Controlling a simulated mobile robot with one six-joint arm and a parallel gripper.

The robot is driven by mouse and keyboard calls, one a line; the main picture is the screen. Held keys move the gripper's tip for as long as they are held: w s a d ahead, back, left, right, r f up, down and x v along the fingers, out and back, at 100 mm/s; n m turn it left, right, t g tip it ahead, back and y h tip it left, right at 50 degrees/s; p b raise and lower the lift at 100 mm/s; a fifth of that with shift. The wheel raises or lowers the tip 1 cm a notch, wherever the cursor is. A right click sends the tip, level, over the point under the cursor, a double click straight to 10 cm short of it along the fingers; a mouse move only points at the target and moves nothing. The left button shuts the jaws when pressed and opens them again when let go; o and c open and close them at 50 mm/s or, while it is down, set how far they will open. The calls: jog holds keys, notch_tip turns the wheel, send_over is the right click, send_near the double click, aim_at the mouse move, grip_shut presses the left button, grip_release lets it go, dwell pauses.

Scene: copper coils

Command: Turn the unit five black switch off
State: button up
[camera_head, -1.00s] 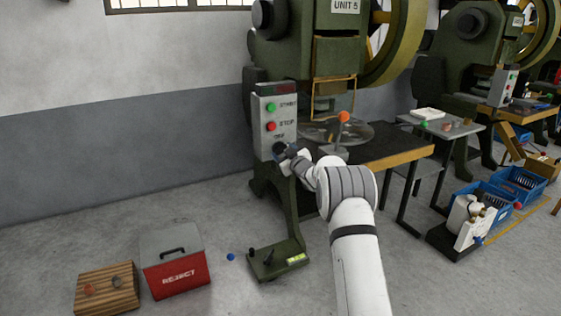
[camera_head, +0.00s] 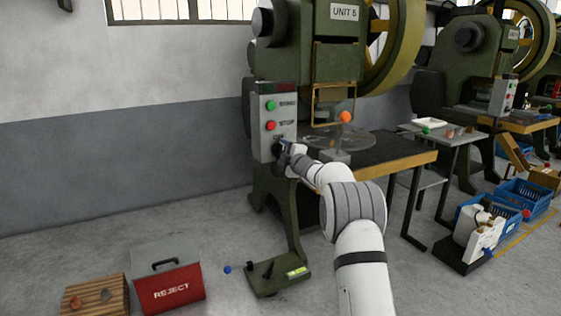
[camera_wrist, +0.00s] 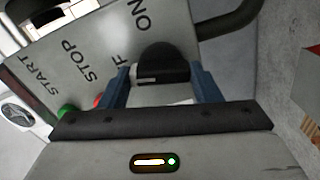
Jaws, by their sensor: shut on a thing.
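The unit five control box (camera_head: 264,130) is a grey panel on the green press, with a green START button (camera_head: 271,106) and a red STOP button (camera_head: 271,126). Its black switch (camera_wrist: 165,62) is a rounded knob below STOP, with a pale mark at its left side in the wrist view. My gripper (camera_wrist: 162,82) has its two blue fingers on either side of the knob and is shut on it. The ON label (camera_wrist: 145,15) is clear, while the OFF label (camera_wrist: 121,60) is partly hidden by a finger. In the head view my gripper (camera_head: 283,153) largely hides the switch.
The press table (camera_head: 385,155) and an orange ball-topped lever (camera_head: 345,117) are right of the box. A foot pedal base (camera_head: 272,280) is on the floor below. A red reject box (camera_head: 170,290) and a wooden crate (camera_head: 95,298) stand at lower left.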

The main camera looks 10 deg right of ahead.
jog(key=shift+a+f+n+b, duration=0.15)
jog(key=shift+n+b, duration=0.3)
jog(key=shift+n, duration=0.25)
jog(key=shift+a+f+n+b, duration=0.15)
jog(key=shift+n+b, duration=0.25)
jog(key=shift+n, duration=0.3)
jog(key=o, duration=0.9)
jog(key=shift+d+r, duration=0.1)
jog(key=shift+r, duration=0.05)
jog(key=shift+c, duration=0.2)
jog(key=shift+o, duration=0.6)
jog(key=shift+r, duration=0.1)
jog(key=shift+s+d, duration=0.1)
jog(key=v, duration=0.7)
jog(key=shift+s, duration=0.3)
jog(key=shift+d, duration=0.1)
